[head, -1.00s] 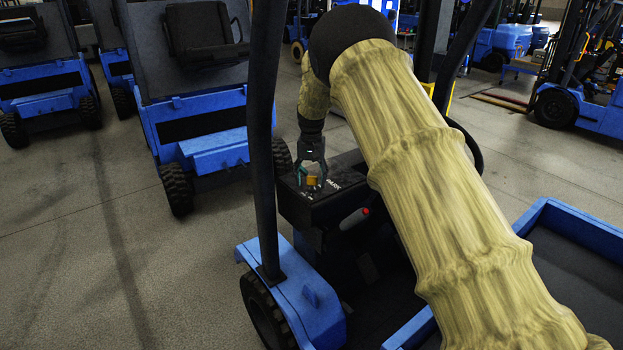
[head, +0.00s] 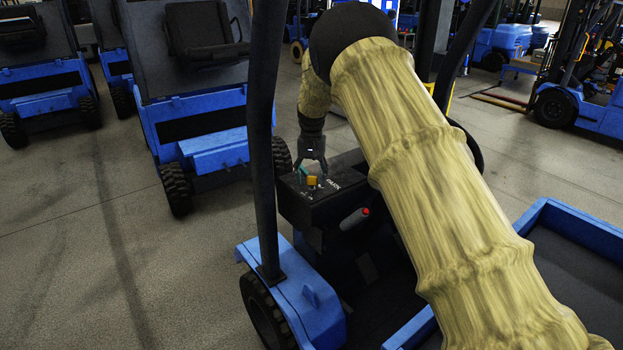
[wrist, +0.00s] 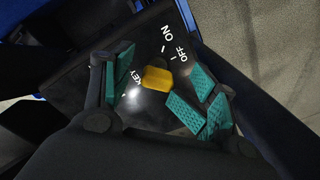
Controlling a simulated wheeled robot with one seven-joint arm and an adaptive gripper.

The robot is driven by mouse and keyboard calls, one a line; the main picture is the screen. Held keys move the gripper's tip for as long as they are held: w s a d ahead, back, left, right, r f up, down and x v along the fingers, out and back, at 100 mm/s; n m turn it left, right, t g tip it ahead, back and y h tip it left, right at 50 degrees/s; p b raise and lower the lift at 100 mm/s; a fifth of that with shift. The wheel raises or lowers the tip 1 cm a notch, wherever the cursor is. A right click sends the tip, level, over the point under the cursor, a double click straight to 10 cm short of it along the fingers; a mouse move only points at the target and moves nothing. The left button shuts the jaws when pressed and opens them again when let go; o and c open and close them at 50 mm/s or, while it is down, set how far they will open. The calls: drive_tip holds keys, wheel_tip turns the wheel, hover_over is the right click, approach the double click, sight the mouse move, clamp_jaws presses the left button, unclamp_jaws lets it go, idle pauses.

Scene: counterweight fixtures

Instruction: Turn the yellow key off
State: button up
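The yellow key (head: 312,181) is on top of the black console of a blue vehicle. In the wrist view the yellow key (wrist: 157,79) sits beside printed ON and OFF marks and the word KEY. I cannot tell for sure which mark it points to. My gripper (head: 311,169) is just above the key, pointing down. In the wrist view its teal-padded fingers (wrist: 161,76) are spread, one on each side of the key, with a gap showing on both sides. The gripper is open and holds nothing.
The black console (head: 325,202) also carries the word PARK. A red-tipped lever (head: 354,218) sticks out below it. A dark upright post (head: 264,140) stands left of the console. Another blue vehicle (head: 205,125) is parked behind left, with open floor between.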

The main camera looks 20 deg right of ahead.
wheel_tip(320, 180, up, 12)
idle(1.8)
idle(0.5)
wheel_tip(320, 180, up, 12)
hover_over(312, 177)
drive_tip(key=shift+f, duration=0.1)
idle(0.4)
